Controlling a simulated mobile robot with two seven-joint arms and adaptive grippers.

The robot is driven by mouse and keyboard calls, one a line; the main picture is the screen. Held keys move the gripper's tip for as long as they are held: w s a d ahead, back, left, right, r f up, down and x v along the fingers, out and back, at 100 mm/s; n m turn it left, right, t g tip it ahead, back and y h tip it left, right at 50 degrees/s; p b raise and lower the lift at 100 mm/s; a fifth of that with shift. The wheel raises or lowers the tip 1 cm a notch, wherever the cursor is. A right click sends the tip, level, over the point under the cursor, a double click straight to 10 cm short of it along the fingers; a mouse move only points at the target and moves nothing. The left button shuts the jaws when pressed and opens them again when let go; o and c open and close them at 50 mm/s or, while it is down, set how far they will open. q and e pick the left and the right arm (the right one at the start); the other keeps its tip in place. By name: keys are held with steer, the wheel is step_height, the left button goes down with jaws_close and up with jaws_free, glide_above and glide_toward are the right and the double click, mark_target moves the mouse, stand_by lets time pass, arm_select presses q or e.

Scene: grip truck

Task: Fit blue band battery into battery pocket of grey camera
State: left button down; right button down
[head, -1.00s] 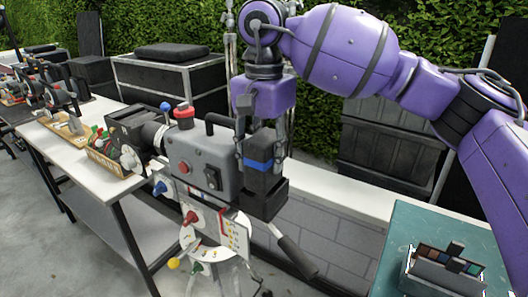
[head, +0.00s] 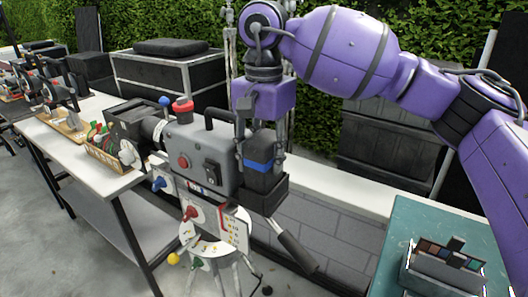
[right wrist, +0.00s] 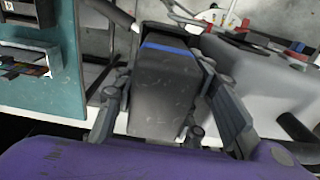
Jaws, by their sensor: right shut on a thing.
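The grey camera (head: 200,146) stands on its mount in the middle of the head view. Its black battery pocket (head: 268,202) is an open box at the camera's right end. The dark battery with the blue band (head: 259,167) is upright, its lower end hidden behind the pocket's front wall. How deep it sits cannot be told. My right gripper (head: 259,156) comes from above and is shut on the battery's sides. In the right wrist view the battery (right wrist: 163,95) lies between the two fingers, with the grey camera (right wrist: 262,85) to the right. My left gripper is out of view.
A black handle (head: 298,250) slopes down below the pocket. A white table (head: 105,178) with trays and gear stands at left. A teal table (head: 395,240) with a palette box (head: 445,275) is at lower right. A low white ledge (head: 340,188) runs behind.

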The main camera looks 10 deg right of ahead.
steer(key=shift+f+b, duration=0.4)
steer(key=shift+f, duration=0.9)
steer(key=c, duration=1)
jaws_free()
step_height(320, 180, up, 12)
steer(key=shift+f, duration=0.1)
